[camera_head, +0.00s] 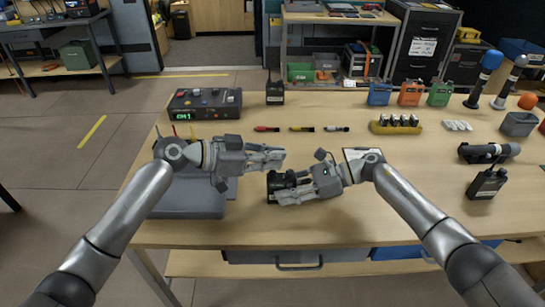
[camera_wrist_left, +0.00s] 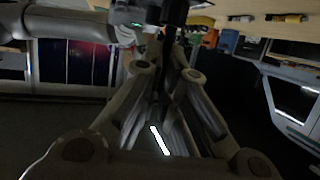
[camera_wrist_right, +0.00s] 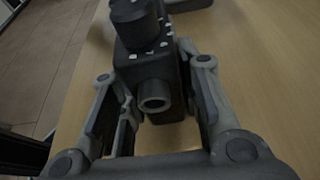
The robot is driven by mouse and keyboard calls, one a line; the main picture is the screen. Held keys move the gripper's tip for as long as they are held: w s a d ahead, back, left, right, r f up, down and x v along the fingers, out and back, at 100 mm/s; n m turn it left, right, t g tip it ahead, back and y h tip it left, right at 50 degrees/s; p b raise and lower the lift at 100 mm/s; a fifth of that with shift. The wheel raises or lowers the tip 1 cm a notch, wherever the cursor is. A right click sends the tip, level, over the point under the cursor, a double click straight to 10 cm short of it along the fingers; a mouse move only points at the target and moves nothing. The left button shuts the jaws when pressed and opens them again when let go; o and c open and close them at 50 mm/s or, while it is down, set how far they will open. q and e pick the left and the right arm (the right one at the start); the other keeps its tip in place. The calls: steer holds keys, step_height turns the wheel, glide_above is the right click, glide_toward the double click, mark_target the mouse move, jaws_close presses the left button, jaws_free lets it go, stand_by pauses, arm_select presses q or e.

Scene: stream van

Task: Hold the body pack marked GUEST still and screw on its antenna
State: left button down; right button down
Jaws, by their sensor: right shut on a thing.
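A black body pack (camera_head: 275,185) lies near the middle of the table, gripped by my right gripper (camera_head: 285,188). In the right wrist view the pack (camera_wrist_right: 150,68) sits between both fingers, with a round knob on top and a short hollow stub facing me. No GUEST mark is readable. My left gripper (camera_head: 279,158) is just behind and above the pack, pointing right, apart from it. In the left wrist view its fingers are close together around a dark upright rod (camera_wrist_left: 172,55); I cannot tell whether they grip it. Slim pieces with red, yellow and white parts (camera_head: 302,128) lie behind.
A control box (camera_head: 205,104) stands at the back left, and a grey case (camera_head: 185,200) lies under my left arm. Another black unit (camera_head: 275,93) stands at the back. A further black pack (camera_head: 487,183) is at the right.

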arm_select(q)
steer(key=shift+m+g, duration=0.4)
steer(key=shift+g, duration=0.1)
steer(key=shift+m+g+h, duration=0.3)
steer(key=shift+m+g, duration=1.7)
steer(key=shift+g, duration=0.5)
